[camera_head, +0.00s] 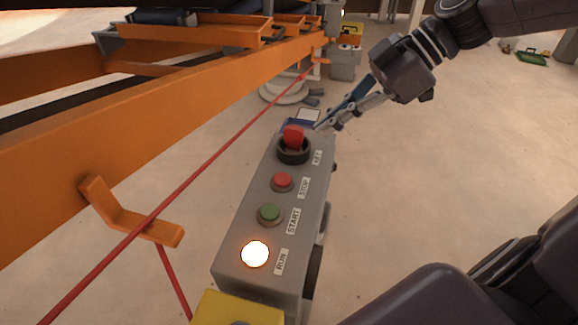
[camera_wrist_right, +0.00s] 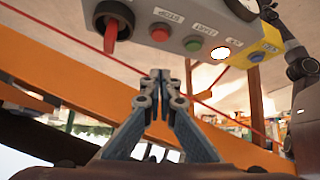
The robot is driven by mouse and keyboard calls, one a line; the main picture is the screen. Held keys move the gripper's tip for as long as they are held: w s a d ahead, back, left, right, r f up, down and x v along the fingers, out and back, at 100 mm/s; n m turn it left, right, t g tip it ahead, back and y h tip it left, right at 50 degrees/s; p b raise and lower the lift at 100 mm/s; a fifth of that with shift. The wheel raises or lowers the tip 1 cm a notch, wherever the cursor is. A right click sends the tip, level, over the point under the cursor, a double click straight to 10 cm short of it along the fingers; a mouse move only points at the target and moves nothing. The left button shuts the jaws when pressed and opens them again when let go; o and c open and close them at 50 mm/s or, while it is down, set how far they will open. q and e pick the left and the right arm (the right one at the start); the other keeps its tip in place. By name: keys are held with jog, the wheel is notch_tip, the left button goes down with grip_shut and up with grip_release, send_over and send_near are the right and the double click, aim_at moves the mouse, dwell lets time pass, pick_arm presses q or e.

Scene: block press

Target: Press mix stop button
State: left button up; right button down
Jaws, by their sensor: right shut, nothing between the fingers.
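A grey control box (camera_head: 248,245) stands in the middle of the head view. Its red round button (camera_head: 282,181), labelled STOP, sits between a red rotary switch on a black ring (camera_head: 293,139) and a green START button (camera_head: 269,214). The red button also shows in the right wrist view (camera_wrist_right: 160,32), beyond and above the fingertips. My right gripper (camera_head: 322,126) is shut and empty, just past the switch end of the box and apart from the red button. Its closed fingertips show in the right wrist view (camera_wrist_right: 161,76). My left gripper is not in view.
The RUN lamp (camera_head: 255,254) glows at the near end of the box. A yellow box (camera_head: 232,309) adjoins that end. An orange rail (camera_head: 150,110) and a red cord (camera_head: 206,169) run along the left. Open floor (camera_head: 440,170) lies to the right.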

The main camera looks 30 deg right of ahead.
jog(key=shift+a+f, duration=0.1)
jog(key=p, duration=0.1)
send_over(276, 179)
jog(key=s+d, duration=0.2)
jog(key=f, duration=0.7)
jog(key=shift+w+d+f, duration=0.15)
jog(key=shift+w, duration=0.1)
notch_tip(276, 179, down, 3)
jog(key=shift+d+r+p, duration=0.1)
jog(key=shift+p, duration=0.3)
jog(key=shift+f, duration=0.5)
